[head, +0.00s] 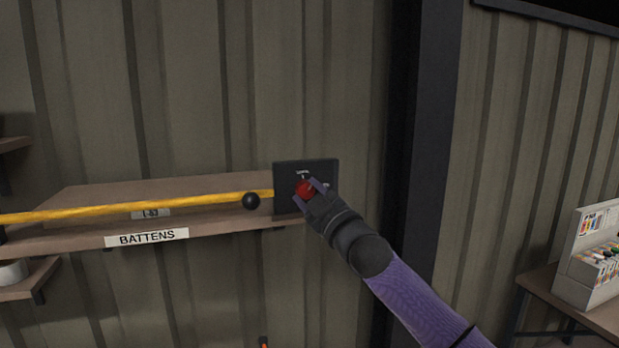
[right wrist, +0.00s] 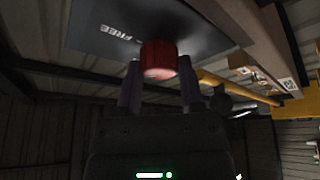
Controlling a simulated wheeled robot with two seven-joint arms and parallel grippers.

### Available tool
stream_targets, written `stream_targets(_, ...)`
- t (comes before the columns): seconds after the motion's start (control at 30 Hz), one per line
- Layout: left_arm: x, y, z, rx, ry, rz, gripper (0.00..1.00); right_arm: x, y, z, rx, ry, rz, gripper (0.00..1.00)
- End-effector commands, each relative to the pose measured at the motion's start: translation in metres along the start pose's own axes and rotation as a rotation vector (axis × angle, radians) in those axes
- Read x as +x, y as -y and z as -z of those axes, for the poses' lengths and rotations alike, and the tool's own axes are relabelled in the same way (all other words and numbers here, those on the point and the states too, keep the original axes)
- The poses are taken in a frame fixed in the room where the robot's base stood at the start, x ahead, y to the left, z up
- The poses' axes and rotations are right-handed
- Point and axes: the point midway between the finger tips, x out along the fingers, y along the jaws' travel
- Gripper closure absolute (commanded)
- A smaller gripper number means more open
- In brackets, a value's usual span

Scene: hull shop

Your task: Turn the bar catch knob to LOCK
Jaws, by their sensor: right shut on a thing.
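The red bar catch knob (head: 305,188) sits on a dark plate (head: 287,170) at the right end of the battens shelf. Small white lettering shows on the plate; in the right wrist view the word FREE reads beside the knob (right wrist: 158,60). My right gripper (head: 308,194) is shut on the knob, with one finger on each side of it in the right wrist view (right wrist: 158,88). The yellow bar (head: 150,206) runs across the shelf front to the plate and has a black ball (head: 251,201) near its right end. My left gripper is not in view.
The shelf (head: 75,243) labelled BATTENS juts from the ribbed wall. A dark post (head: 408,150) stands right of the plate. A bench (head: 590,308) with a marker rack (head: 590,262) is at the far right. Open space lies between post and bench.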

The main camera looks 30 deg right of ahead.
Motion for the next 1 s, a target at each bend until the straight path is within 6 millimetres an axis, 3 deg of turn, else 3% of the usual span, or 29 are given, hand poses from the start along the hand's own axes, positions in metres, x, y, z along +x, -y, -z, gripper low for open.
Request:
stream_targets(0.03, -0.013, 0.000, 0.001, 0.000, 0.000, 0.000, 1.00, 0.002, -0.005, 0.003, -0.041, 0.002, 0.018, 1.00)
stream_targets(0.4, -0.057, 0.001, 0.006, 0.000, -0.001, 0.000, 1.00, 0.002, -0.005, 0.003, -0.333, -0.013, 0.142, 1.00)
stream_targets(0.7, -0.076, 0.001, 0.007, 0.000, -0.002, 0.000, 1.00, 0.001, -0.004, 0.001, -0.488, -0.020, 0.208, 1.00)
stream_targets(1.0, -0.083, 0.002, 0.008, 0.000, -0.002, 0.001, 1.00, 0.000, -0.003, 0.001, -0.553, -0.024, 0.234, 1.00)
